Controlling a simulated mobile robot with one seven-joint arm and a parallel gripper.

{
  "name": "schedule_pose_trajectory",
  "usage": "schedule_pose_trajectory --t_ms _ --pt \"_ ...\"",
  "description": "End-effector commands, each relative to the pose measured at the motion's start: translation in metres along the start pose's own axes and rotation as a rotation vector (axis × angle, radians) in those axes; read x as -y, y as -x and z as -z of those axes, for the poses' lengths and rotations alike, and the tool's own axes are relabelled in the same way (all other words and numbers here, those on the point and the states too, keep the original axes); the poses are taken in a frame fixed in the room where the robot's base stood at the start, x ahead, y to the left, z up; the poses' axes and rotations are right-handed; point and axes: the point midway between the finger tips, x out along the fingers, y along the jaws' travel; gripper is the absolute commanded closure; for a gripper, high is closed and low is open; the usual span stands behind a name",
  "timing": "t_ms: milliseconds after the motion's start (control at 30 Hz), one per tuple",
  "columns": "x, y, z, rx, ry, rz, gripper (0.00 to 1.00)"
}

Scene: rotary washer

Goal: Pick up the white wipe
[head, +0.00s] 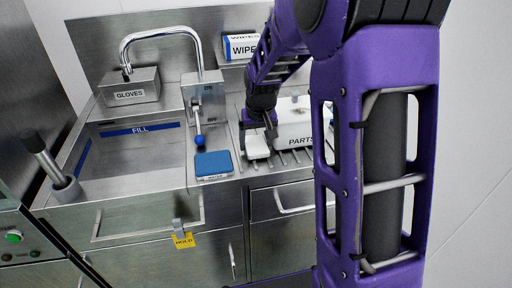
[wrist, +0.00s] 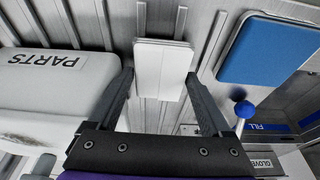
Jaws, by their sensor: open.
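The white wipe (wrist: 162,62) is a flat, folded white stack lying on the ribbed metal drainboard. In the head view the wipe (head: 257,150) lies left of the white PARTS bin. My gripper (wrist: 160,76) is open, with one finger on each side of the wipe's near end in the wrist view. I cannot tell whether the fingers touch it. In the head view my gripper (head: 258,133) is over the wipe and hides part of it.
The white PARTS bin (head: 292,133) stands close on the right. A blue sponge-like pad (head: 213,163) lies to the left, near the blue-tipped lever (head: 200,141). The sink basin (head: 135,150), faucet (head: 160,35) and GLOVES box (head: 130,87) are farther left.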

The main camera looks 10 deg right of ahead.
Motion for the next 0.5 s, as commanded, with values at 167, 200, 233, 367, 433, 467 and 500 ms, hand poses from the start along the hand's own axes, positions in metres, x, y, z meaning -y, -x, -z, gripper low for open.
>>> schedule_pose_trajectory --t_ms 167,200,233,367,433,467,500 --pt "-0.0003 -0.0005 -0.0002 0.000 0.000 0.000 0.15" --pt "-0.0002 -0.0009 -0.0003 0.000 0.000 0.000 0.15" --pt "-0.0002 -0.0013 -0.0004 0.000 0.000 0.000 0.15" --pt "-0.0002 -0.0033 -0.0010 0.000 0.000 0.000 0.15" --pt "-0.0002 -0.0041 -0.0013 0.000 0.000 0.000 0.15" --pt "-0.0002 -0.0044 -0.0014 0.000 0.000 0.000 0.15" --pt "-0.0002 -0.0045 -0.0014 0.000 0.000 0.000 0.15"
